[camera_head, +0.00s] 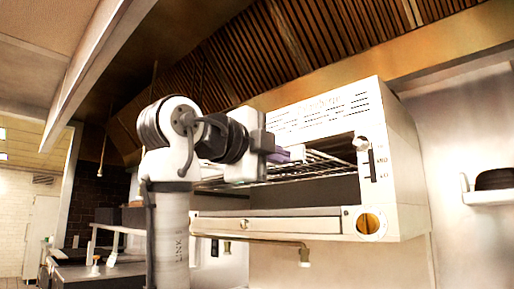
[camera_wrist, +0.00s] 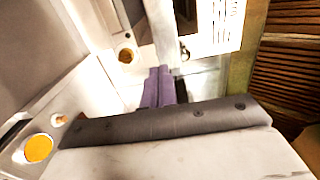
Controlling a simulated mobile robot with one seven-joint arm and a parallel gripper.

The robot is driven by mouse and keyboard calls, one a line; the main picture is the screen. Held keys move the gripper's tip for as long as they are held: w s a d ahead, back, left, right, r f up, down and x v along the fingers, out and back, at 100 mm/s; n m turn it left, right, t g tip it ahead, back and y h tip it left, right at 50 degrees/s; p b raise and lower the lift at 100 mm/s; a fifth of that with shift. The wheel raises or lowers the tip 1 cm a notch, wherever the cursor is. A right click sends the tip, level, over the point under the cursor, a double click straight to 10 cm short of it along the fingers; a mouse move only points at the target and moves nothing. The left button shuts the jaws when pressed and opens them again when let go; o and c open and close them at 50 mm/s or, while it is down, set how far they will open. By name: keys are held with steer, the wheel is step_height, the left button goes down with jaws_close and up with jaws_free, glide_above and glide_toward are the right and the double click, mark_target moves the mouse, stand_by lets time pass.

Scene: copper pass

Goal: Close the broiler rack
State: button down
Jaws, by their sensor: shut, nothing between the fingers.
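The broiler (camera_head: 372,122) is a pale metal box on the wall with an open front. Its wire rack (camera_head: 318,168) shows in the opening, and the rack's left part is partly hidden behind my arm. My gripper (camera_head: 283,156) is at the front of the opening, near the rack's upper bars. Its purple fingers are together and empty. In the wrist view the shut fingers (camera_wrist: 158,86) point toward a pale metal surface. I cannot tell whether they touch the rack. The rack is not clearly seen in the wrist view.
An orange-yellow dial (camera_head: 370,224) is on the broiler's lower right front; a similar dial (camera_wrist: 38,148) shows in the wrist view. A tap-like fitting (camera_head: 304,256) hangs below the broiler. A wall shelf (camera_head: 488,197) is at right. A counter (camera_head: 100,276) stands at lower left.

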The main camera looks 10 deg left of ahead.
steer(key=shift+x, duration=1.15)
steer(key=p+x, duration=1.5)
steer(key=x, duration=0.7)
steer(key=shift+w+d+r, duration=0.2)
steer(key=shift+w+d, duration=0.1)
steer(key=shift+f, duration=0.1)
